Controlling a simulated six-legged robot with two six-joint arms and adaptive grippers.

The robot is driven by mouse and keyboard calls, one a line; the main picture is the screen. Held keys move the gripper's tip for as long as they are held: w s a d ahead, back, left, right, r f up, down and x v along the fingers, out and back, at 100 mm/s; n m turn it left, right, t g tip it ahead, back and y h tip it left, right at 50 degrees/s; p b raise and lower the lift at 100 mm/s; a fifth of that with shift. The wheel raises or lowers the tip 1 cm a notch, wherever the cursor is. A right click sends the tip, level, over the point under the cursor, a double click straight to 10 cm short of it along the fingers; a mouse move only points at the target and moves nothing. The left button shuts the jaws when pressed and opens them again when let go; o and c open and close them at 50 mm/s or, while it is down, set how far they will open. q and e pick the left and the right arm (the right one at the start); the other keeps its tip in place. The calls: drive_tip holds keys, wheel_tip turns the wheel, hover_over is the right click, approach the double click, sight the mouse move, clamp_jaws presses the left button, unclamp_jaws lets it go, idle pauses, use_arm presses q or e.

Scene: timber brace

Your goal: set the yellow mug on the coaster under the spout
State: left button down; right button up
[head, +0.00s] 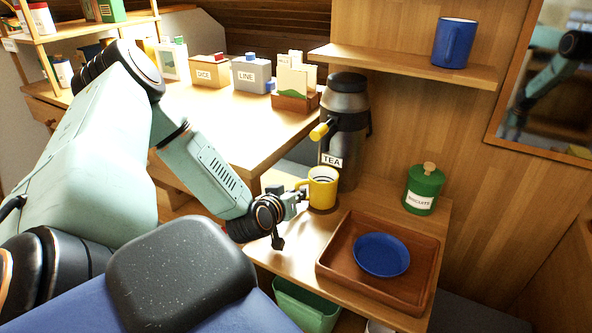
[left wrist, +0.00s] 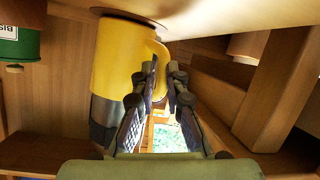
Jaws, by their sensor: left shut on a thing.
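The yellow mug (head: 325,187) stands upright on the shelf in front of the flask marked TEA (head: 345,104), below its yellow spout (head: 320,131). A dark edge of the coaster (head: 322,210) shows around the mug's base. My left gripper (head: 298,198) is at the mug's left side, shut on its handle. In the left wrist view, which is upside down, the fingers (left wrist: 165,82) close around the handle of the mug (left wrist: 117,60); the dark coaster (left wrist: 130,14) is at the mug's base. I cannot tell whether they touch. My right gripper is out of view.
A wooden tray (head: 340,276) with a blue plate (head: 381,254) lies to the right front of the mug. A green biscuit tin (head: 423,189) stands to the right. A blue mug (head: 454,43) is on the upper shelf. A green bin (head: 305,307) is below.

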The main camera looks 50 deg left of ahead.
use_arm(q)
drive_tip(key=shift+f, duration=0.1)
drive_tip(key=c, duration=1.8)
unclamp_jaws()
drive_tip(key=shift+c, duration=0.2)
drive_tip(key=o, duration=0.5)
drive_tip(key=shift+o, duration=0.2)
